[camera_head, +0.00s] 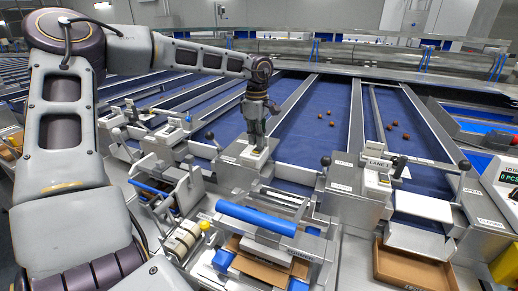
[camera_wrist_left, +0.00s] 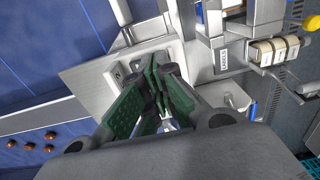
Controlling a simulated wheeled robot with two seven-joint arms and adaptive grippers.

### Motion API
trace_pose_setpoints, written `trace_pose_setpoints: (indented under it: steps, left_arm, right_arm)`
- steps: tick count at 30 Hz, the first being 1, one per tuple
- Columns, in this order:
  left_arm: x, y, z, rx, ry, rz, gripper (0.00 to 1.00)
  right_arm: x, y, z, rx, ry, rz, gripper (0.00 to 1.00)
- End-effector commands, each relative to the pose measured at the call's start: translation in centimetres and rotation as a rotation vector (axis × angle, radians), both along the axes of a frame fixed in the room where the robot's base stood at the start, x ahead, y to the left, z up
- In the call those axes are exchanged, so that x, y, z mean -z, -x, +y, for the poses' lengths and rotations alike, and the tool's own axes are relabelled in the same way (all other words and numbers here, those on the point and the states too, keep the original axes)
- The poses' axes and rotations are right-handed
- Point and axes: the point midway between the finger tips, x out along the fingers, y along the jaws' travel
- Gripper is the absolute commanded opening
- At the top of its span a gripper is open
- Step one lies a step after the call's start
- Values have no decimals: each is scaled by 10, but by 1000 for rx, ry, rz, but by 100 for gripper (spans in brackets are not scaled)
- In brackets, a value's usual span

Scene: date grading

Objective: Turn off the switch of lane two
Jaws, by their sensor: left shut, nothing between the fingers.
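My left gripper (camera_head: 258,138) points down onto the top of a metal switch box (camera_head: 237,176), the one just left of the box labelled LANE 1 (camera_head: 378,163). Its fingers hide most of the switch there, so I cannot tell the switch's position or whether they touch it. In the left wrist view, the green-padded fingers of the left gripper (camera_wrist_left: 158,98) are shut and empty in front of a pale metal plate (camera_wrist_left: 88,78). My right gripper is not in view.
Black-knobbed levers (camera_head: 326,161) stand between the lane boxes. Blue belts (camera_head: 325,115) carry several dates (camera_head: 320,117). A blue-handled sealer (camera_head: 256,218) and a cardboard box (camera_head: 415,268) stand in front.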

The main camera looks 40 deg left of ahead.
Motion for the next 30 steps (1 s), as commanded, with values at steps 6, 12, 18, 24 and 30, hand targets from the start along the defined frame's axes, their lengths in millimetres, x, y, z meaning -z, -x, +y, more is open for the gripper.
trace_pose_setpoints:
  steps: [6,12,18,24,30]
  left_arm:
    - [1,0,0,0,0,0,0]
    - [3,0,0,0,0,0,0]
    - [5,0,0,0,0,0,0]
    - [7,0,0,0,0,0,0]
    - [8,0,0,0,0,0,0]
  right_arm:
    - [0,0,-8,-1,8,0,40]
    - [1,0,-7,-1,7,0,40]
    - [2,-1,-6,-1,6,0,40]
    - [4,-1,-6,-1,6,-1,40]
    - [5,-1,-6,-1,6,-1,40]
